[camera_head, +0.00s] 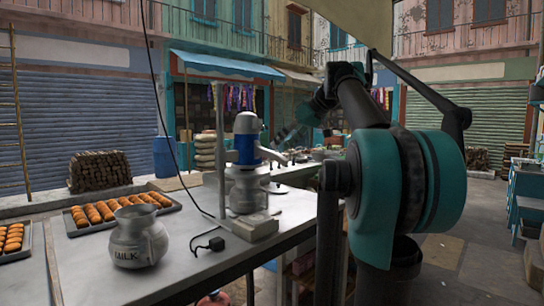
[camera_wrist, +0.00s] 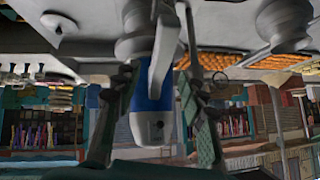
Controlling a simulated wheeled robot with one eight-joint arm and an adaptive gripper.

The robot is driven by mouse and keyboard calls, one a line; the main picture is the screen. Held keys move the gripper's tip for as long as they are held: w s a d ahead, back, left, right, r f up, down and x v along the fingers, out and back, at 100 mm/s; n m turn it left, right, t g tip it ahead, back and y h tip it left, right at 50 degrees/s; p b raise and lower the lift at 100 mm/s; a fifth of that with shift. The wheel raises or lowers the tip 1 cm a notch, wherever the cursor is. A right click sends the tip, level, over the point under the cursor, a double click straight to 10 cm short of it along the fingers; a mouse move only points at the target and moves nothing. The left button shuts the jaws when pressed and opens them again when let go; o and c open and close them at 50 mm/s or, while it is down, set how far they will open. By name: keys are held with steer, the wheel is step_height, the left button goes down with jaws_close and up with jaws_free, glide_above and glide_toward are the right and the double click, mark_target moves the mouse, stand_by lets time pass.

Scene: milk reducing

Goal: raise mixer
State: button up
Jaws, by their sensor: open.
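The mixer (camera_head: 246,138) has a silver and blue head and stands upright on the metal table (camera_head: 200,262). A steel pot (camera_head: 246,190) is directly below its head. In the wrist view, which is upside down, the mixer head (camera_wrist: 152,92) lies between the two fingers of my gripper (camera_wrist: 160,80). The fingers are apart, one on each side of it; whether either touches it I cannot tell. In the head view my gripper (camera_head: 286,135) is small, just right of the mixer, and its fingertips are hard to make out.
A steel jug marked MILK (camera_head: 137,240) stands at the table's front left. Trays of pastries (camera_head: 168,203) lie behind it. A black cable and plug (camera_head: 214,245) lie beside the mixer base (camera_head: 255,228). A thin upright pole (camera_head: 221,150) stands left of the mixer.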

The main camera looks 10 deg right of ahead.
mark_target(272, 155)
steer(key=x, duration=0.6)
steer(key=shift+w+a+f, duration=0.1)
steer(key=shift+a+f, duration=0.05)
jaws_close()
